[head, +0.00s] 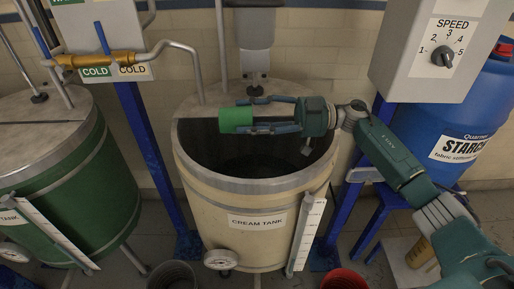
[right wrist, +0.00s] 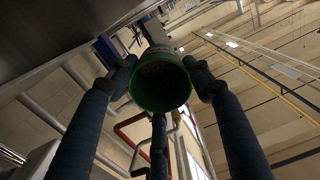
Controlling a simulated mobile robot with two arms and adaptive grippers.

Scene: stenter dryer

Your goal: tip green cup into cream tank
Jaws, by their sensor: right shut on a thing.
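The green cup (head: 236,120) lies on its side above the open front half of the cream tank (head: 255,187). My right gripper (head: 240,116) is shut on the cup, its fingers around it, and reaches in from the right. In the right wrist view, the cup (right wrist: 160,82) sits between the fingers of my right gripper (right wrist: 160,80), with a dark round end rimmed in green facing the camera. I see no stream leaving the cup. The tank's inside is dark, so its contents cannot be told. My left gripper is not in view.
A green tank (head: 60,185) stands left. Pipes and a brass valve (head: 95,60) are at upper left. A red bucket (head: 344,279) stands in front.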

